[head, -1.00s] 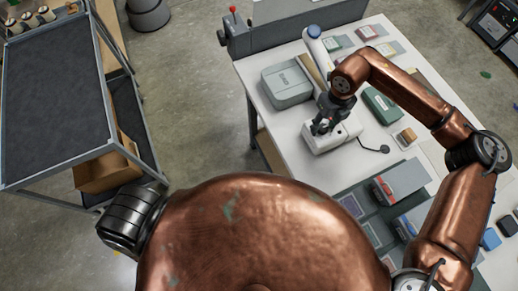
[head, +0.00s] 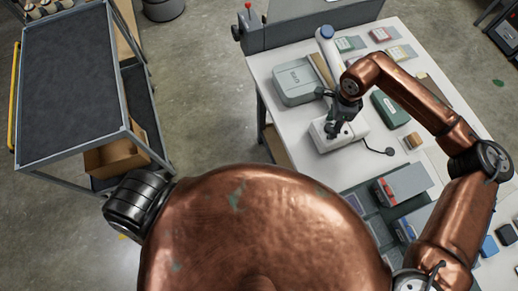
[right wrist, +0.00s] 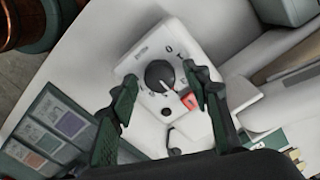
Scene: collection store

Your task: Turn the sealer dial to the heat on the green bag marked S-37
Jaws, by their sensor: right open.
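The white sealer (head: 322,139) stands on the table. In the right wrist view the sealer (right wrist: 147,47) shows a round black dial (right wrist: 159,75) with a pale pointer line, small printed marks around it, and a red switch beside it. My right gripper (head: 338,130) is over the sealer. In the wrist view its fingers (right wrist: 160,83) are apart, one each side of the dial; I cannot tell whether they touch it. Flat packets lie at the table's back, one greenish (head: 350,44); their marks are too small to read. My left gripper is out of view.
A grey-green case (head: 297,83) and a dark green case (head: 389,109) flank the sealer. A black round item on a cord (head: 389,151) lies at its right. A grey trolley (head: 70,80) stands left, with open floor between.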

